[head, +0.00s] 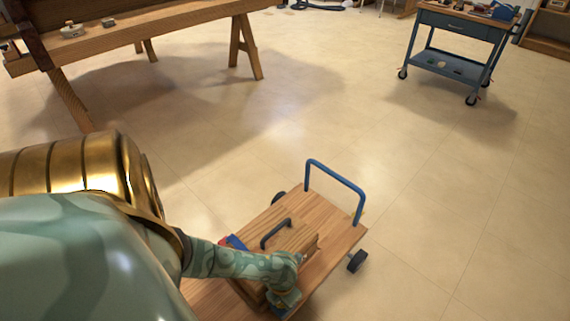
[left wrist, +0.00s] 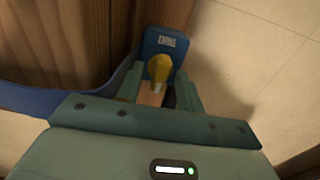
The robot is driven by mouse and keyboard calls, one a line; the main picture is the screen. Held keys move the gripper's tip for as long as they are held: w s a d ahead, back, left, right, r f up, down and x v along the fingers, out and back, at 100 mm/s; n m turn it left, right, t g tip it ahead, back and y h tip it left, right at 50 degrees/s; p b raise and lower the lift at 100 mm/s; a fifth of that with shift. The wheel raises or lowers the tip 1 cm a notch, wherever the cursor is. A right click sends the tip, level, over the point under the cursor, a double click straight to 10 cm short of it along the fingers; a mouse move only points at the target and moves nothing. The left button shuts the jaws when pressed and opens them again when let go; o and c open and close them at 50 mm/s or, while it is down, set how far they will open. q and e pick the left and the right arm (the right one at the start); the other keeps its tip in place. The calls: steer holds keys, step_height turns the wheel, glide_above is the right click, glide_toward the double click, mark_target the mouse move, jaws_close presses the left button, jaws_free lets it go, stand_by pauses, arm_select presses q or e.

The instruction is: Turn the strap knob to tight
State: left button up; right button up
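The yellow strap knob (left wrist: 158,68) sits on a blue block (left wrist: 165,42) with a small white label, whose word looks like "TIGHT". A blue strap (left wrist: 35,101) runs along the wooden box (left wrist: 60,40) in the left wrist view. My left gripper (left wrist: 160,78) is open, with its two green fingers on either side of the knob. I cannot tell whether they touch it. In the head view my left gripper (head: 284,295) is low at the near edge of a wooden cart, and the knob is hidden there. My right gripper is not in view.
The wooden cart (head: 335,236) has a blue push handle (head: 336,180) and black wheels. A box with a dark handle (head: 276,232) lies on it. A wooden workbench (head: 150,22) stands back left, a blue trolley (head: 455,62) back right. The floor between is clear.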

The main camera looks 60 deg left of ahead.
arm_select(q)
jaws_close()
